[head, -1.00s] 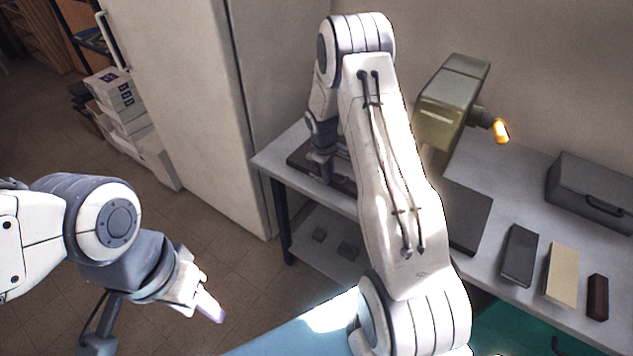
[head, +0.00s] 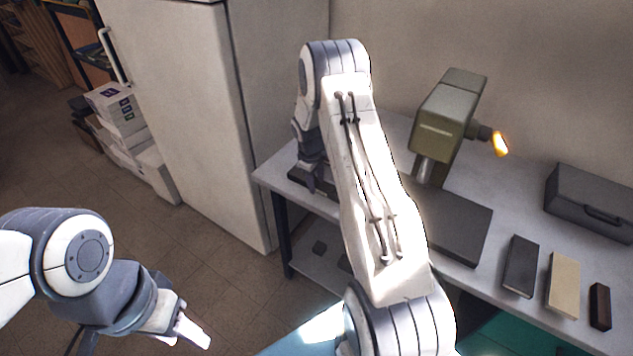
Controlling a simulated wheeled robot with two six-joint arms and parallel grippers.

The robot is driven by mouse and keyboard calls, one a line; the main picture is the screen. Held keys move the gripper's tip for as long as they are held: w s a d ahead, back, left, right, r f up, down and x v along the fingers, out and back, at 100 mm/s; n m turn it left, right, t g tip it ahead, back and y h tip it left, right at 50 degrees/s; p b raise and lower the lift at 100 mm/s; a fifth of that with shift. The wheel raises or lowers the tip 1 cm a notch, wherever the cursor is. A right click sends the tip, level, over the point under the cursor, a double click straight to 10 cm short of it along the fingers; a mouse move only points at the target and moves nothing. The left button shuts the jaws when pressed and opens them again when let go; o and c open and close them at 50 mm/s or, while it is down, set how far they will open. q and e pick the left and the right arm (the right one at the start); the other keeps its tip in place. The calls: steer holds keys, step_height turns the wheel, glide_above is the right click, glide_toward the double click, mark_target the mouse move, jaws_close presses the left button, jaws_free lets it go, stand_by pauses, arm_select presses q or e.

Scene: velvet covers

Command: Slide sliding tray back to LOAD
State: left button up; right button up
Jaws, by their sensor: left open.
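A dark flat piece (head: 325,190), apparently the sliding tray or its track, lies at the left end of the grey table, partly hidden by my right arm. My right gripper (head: 311,180) points down at it; its fingertips are too small and dark to tell their opening or contact. An olive-green press head (head: 447,115) with a glowing orange-tipped knob stands behind my arm. A dark slab (head: 455,228) lies in front of its post. No LOAD marking is readable. My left gripper (head: 192,330) is open and empty over the floor at lower left.
On the right of the table (head: 520,190) lie a dark block (head: 521,266), a cream block (head: 563,285), a small brown block (head: 600,306) and a grey case (head: 590,203). A tall pale cabinet (head: 185,110) stands close to the table's left end.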

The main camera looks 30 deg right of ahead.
steer(key=shift+d, duration=0.1)
step_height(320, 180, up, 10)
steer(key=a+b, duration=0.1)
steer(key=shift+s+a+r, duration=0.15)
steer(key=shift+s+a, duration=0.25)
steer(key=shift+s, duration=0.05)
stand_by(0.4)
